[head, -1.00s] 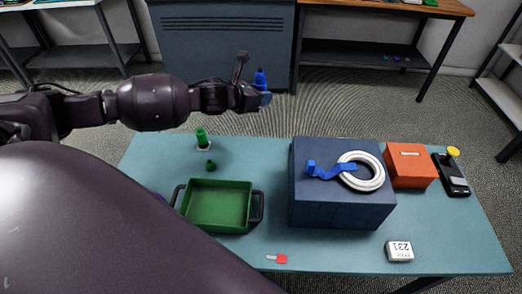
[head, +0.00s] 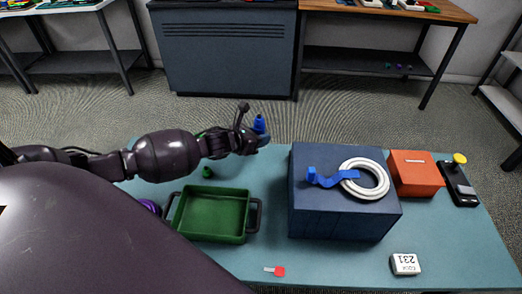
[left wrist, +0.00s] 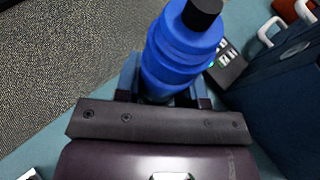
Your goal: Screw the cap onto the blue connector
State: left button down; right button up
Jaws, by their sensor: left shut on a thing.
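My left gripper (head: 254,140) is shut on the blue connector (head: 260,125) and holds it upright near the table's far edge, left of the large dark blue box. In the left wrist view, the blue connector (left wrist: 182,45) is a stepped, ringed cylinder with a black tip, standing up between the fingers. I cannot tell whether any part of it is a separate cap. No loose blue cap shows. A small green cap-like piece (head: 207,172) stands on the table behind the green tray. My right gripper is not in view.
A green tray (head: 246,226) with black handles lies below the arm. The dark blue box (head: 340,215) carries a white cable coil (head: 373,193) and a blue strip (head: 335,180). An orange box (head: 418,175) stands to its right. A purple thing (head: 150,205) is partly hidden at left.

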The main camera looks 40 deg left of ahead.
pick_arm(q)
jog(key=shift+f, duration=0.85)
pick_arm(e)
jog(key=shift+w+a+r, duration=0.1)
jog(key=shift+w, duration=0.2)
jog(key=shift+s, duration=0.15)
